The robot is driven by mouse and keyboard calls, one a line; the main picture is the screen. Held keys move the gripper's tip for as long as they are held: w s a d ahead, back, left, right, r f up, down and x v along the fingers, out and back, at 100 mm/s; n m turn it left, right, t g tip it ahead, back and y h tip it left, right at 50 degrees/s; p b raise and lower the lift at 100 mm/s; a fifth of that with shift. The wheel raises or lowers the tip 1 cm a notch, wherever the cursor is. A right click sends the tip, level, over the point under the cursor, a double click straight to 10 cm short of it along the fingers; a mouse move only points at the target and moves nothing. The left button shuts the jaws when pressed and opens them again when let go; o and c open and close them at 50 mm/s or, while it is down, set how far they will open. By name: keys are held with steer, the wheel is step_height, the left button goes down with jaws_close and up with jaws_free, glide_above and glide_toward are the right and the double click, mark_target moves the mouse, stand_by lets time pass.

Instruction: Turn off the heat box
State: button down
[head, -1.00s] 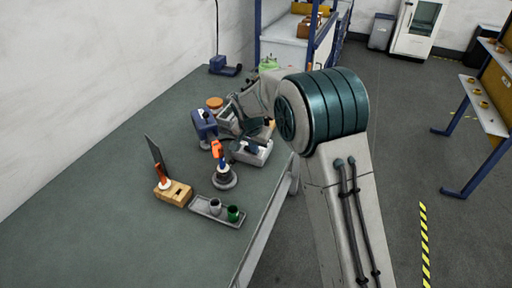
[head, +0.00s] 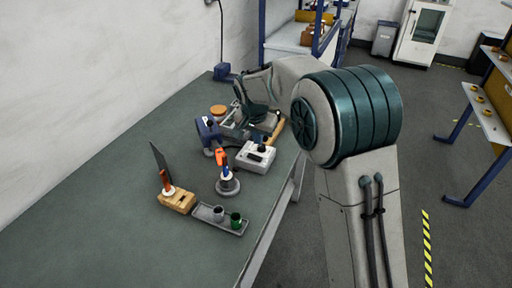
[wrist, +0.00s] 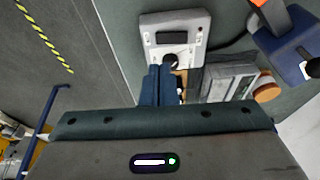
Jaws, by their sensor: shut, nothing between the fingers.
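The pale grey box with a dark display window and a black knob (head: 255,157), apparently the heat box, stands near the table's right edge. In the wrist view the box (wrist: 180,27) lies just beyond my gripper (wrist: 160,70). Its black knob (wrist: 170,61) shows right beside my fingertips. I cannot tell whether they touch it. My gripper's two dark blue fingers are together and empty.
A blue device (head: 208,130) stands left of the box. A grey tray-like object (wrist: 228,80) is close right of my fingers. The near table is clear.

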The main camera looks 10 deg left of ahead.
steer(key=shift+d+b+v, duration=0.15)
steer(key=shift+d+v, duration=0.05)
steer(key=shift+v, duration=1.15)
steer(key=shift+d+b+v, duration=0.15)
steer(key=shift+d+v, duration=0.1)
steer(key=shift+v, duration=1.1)
steer(key=shift+s, duration=0.15)
steer(key=s+d+r+n, duration=0.2)
steer(key=s+d, duration=1.7)
steer(key=s+d+f+n, duration=0.1)
steer(key=s+d+f, duration=0.2)
steer(key=s, duration=0.6)
steer(key=shift+s+d+n, duration=0.3)
steer(key=shift+s, duration=0.05)
